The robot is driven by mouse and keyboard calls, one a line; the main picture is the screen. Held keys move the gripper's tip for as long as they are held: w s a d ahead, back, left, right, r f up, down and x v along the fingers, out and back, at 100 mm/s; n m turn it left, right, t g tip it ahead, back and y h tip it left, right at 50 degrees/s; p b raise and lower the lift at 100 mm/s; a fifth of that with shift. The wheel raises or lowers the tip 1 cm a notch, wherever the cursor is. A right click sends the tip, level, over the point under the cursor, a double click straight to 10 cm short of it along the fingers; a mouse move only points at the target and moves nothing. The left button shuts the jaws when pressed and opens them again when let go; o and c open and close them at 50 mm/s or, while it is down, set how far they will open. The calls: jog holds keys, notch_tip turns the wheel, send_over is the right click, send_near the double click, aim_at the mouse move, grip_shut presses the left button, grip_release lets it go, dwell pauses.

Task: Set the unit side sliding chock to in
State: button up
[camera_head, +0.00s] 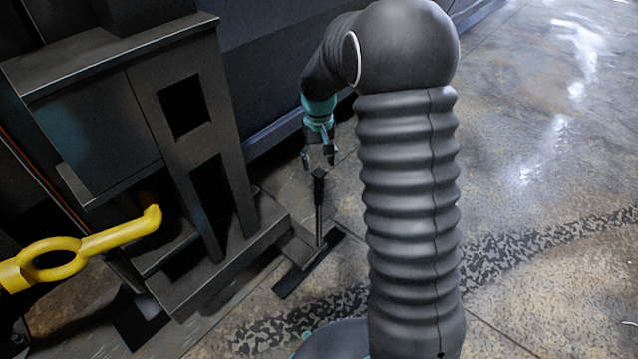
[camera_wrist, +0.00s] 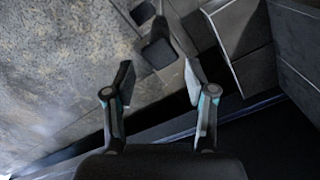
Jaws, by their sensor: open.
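The sliding chock shows in the head view as a dark upright handle (camera_head: 319,212) on a flat dark base on the floor, beside the foot of the compactor unit (camera_head: 190,110). My gripper (camera_head: 319,163) points down just above the top of the handle, with its fingers apart. In the wrist view my gripper (camera_wrist: 158,78) is open and empty. The dark handle top (camera_wrist: 158,53) lies ahead of the fingertips, in line with the gap between them. I cannot tell whether they touch.
A yellow hook-shaped part (camera_head: 100,242) sticks out at the lower left of the head view. A long dark wall (camera_head: 290,60) runs behind the arm. The concrete floor (camera_head: 540,150) on the right is clear.

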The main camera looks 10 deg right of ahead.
aim_at(319, 183)
notch_tip(319, 183, down, 9)
jog(key=shift+f+b, duration=0.1)
jog(key=shift+b, duration=0.3)
grip_shut()
